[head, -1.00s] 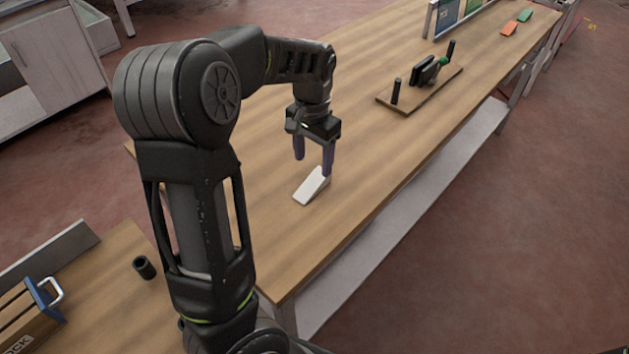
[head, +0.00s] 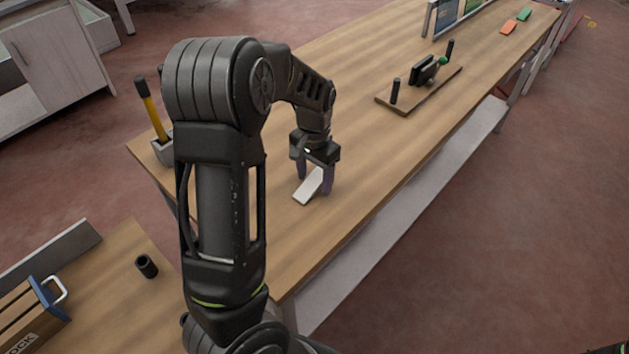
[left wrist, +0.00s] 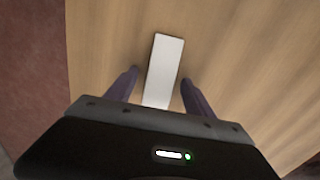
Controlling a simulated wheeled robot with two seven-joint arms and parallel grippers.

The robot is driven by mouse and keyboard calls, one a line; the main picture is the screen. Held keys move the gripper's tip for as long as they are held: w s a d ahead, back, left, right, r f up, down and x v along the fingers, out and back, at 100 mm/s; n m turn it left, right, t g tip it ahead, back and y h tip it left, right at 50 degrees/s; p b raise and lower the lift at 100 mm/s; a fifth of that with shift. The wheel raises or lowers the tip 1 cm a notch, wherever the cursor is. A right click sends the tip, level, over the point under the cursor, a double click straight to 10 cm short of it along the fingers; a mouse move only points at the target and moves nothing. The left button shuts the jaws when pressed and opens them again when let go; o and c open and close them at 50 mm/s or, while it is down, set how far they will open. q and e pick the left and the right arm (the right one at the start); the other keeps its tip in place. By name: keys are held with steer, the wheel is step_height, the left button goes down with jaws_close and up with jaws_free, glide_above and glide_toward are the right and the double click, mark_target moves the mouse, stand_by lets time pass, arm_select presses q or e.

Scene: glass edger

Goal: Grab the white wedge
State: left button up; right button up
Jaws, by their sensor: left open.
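The white wedge (head: 309,188) lies on the long wooden table (head: 350,135). In the left wrist view the wedge (left wrist: 163,72) is a pale narrow block, its near end between my open fingers, with a gap on each side. My left gripper (head: 314,188) is open and points down over the wedge; in the left wrist view its two fingers (left wrist: 158,88) stand on either side of the wedge's near part. The fingers do not visibly touch it. My right gripper is not in view.
Further along the table is a wooden board with a black clamp-like device (head: 425,72) and posts. Orange (head: 508,27) and green (head: 523,13) pieces lie at the far end. A container with a yellow-handled tool (head: 152,112) stands behind my arm. The table around the wedge is clear.

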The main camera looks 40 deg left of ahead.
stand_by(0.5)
arm_select(q)
jaws_close()
stand_by(0.5)
